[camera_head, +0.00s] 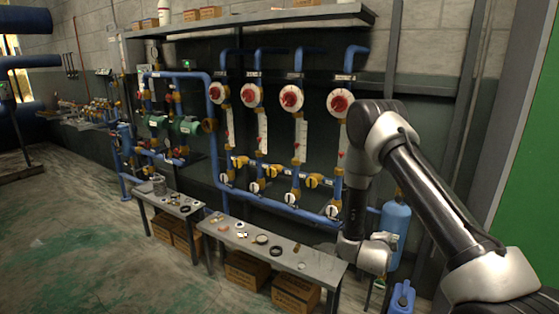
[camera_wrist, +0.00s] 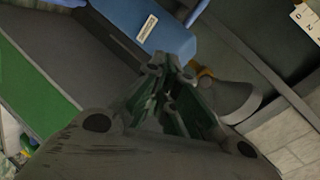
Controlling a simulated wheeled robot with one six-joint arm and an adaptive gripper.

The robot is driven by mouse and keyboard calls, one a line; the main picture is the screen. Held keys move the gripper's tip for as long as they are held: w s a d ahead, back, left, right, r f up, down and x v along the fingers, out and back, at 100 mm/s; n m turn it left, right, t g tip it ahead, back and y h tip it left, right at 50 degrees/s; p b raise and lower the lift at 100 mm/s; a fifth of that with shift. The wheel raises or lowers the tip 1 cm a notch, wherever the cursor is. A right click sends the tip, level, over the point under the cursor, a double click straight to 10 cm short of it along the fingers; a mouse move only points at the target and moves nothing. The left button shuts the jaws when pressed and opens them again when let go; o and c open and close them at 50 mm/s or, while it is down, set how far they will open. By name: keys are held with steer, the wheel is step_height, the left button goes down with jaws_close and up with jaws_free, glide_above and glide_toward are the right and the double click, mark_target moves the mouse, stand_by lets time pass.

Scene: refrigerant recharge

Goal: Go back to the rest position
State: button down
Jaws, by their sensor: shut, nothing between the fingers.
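My gripper (camera_wrist: 172,90) shows in the wrist view with its dark fingers closed together and nothing held between them. In the head view my arm comes in from the right and bends down in front of the pipe wall. Its wrist end (camera_head: 362,256) hangs low near the right end of the front bench, beside a blue cylinder (camera_head: 395,222). The fingers cannot be made out clearly there. In the wrist view a blue surface with a white label (camera_wrist: 147,28) lies beyond the fingers; I cannot tell which object it is.
A grey bench (camera_head: 325,265) with small parts stands in front of the wall, with cardboard boxes (camera_head: 296,292) below. A blue jug (camera_head: 402,297) stands on the floor by my arm. Blue pipes with red-centred dials (camera_head: 291,98) line the wall. The floor (camera_head: 90,240) at left is clear.

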steer(key=s+a+f+n+g+y, duration=0.5)
steer(key=s+a+n+g+y, duration=0.1)
steer(key=s+a+n, duration=0.15)
steer(key=s+a+r+n+g+y, duration=0.2)
steer(key=s+a+r+n+g, duration=0.1)
steer(key=s+r+n, duration=0.25)
steer(key=s+d+r+n, duration=0.1)
steer(key=s+r+n, duration=0.1)
steer(key=s+r, duration=0.5)
steer(key=s+d+r+n+t, duration=0.1)
steer(key=s+r, duration=0.7)
steer(key=r, duration=0.8)
steer(key=s+d+r+n+t, duration=0.1)
steer(key=s+d+r+n, duration=0.2)
steer(key=s+r+n, duration=0.2)
steer(key=v, duration=0.8)
steer(key=shift+s+d, duration=0.15)
steer(key=shift+d, duration=0.05)
steer(key=shift+r, duration=0.15)
